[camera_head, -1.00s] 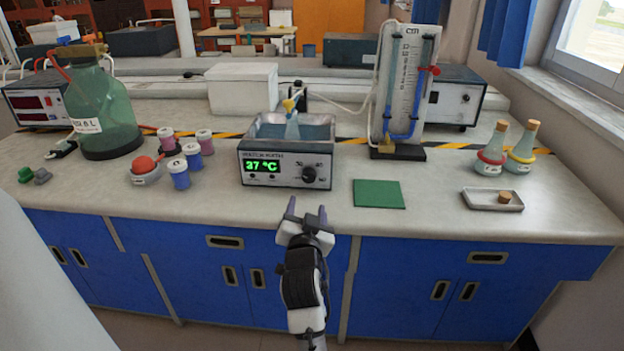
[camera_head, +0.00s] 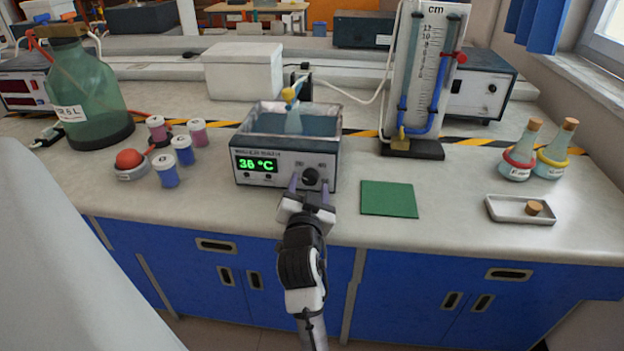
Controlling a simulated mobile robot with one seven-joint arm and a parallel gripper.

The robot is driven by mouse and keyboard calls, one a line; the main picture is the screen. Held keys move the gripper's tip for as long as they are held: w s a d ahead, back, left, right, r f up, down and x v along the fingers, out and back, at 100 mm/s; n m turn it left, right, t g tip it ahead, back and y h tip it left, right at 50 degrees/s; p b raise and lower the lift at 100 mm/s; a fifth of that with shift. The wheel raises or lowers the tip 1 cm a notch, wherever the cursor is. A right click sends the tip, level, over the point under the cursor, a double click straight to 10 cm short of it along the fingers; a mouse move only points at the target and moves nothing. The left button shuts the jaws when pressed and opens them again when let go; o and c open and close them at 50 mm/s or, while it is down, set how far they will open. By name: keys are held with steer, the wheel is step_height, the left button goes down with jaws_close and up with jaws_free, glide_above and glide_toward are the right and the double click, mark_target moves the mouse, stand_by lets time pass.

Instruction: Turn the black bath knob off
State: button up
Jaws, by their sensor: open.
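The water bath (camera_head: 262,182) is a grey box on the bench with an open water tank on top. Its green display reads what looks like 36 °C. The black bath knob (camera_head: 311,178) is on the right of its front panel. My gripper (camera_head: 309,184) is in front of the panel, its two fingers open and pointing at the bath, one on each side of the knob in the picture. I cannot tell whether the fingers touch the knob. A flask with a yellow top (camera_head: 292,112) stands in the bath.
A green mat (camera_head: 388,199) lies right of the bath. A manometer stand (camera_head: 420,85) is behind it. Several small jars (camera_head: 182,150) and a red-topped dish (camera_head: 131,163) are to the left. A tray (camera_head: 507,211) and two stoppered flasks (camera_head: 521,155) are at the right.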

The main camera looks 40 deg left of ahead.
steer(key=shift+w+a, duration=0.2)
steer(key=c, duration=1)
steer(key=shift+r+n, duration=0.1)
steer(key=shift+n, duration=0.3)
steer(key=shift+r+n+p, duration=0.1)
steer(key=shift+n+p, duration=0.45)
steer(key=shift+n, duration=0.05)
steer(key=n+p, duration=0.2)
steer(key=n, duration=0.2)
steer(key=shift+d+r, duration=0.1)
steer(key=n+h+p, duration=0.1)
steer(key=n+p, duration=0.1)
steer(key=n, duration=0.3)
steer(key=shift+n, duration=0.3)
steer(key=shift+p, duration=0.3)
